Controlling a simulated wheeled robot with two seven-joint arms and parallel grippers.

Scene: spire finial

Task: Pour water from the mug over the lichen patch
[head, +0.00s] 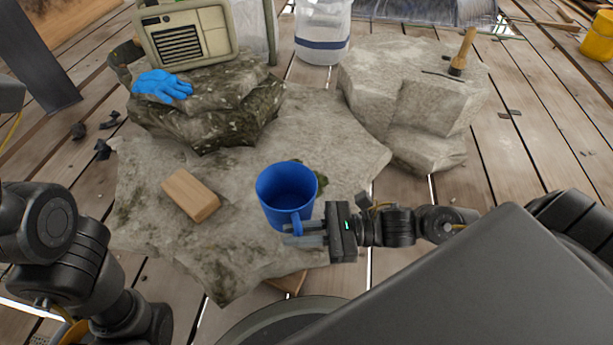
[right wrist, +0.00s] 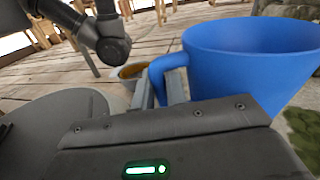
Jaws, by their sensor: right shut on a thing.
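The blue mug (head: 280,205) is about upright over the front of the large flat rock, its opening facing up. It also shows large in the right wrist view (right wrist: 245,65). I cannot make out water inside, nor whether its base touches the rock. My right gripper (head: 298,234) is shut on the mug's handle; in the right wrist view its fingers (right wrist: 162,90) straddle the handle. A green patch, which looks like the lichen patch (head: 322,181), shows just right of the mug, partly hidden by it, and in the right wrist view (right wrist: 304,130). My left gripper is out of view.
A wooden block (head: 190,195) lies on the flat rock (head: 150,235), left of the mug. A blue glove (head: 161,85) and a radio-like box (head: 187,35) sit on the rear left rock. A wooden-handled brush (head: 462,52) stands on the right rock. A white bucket (head: 322,35) is behind.

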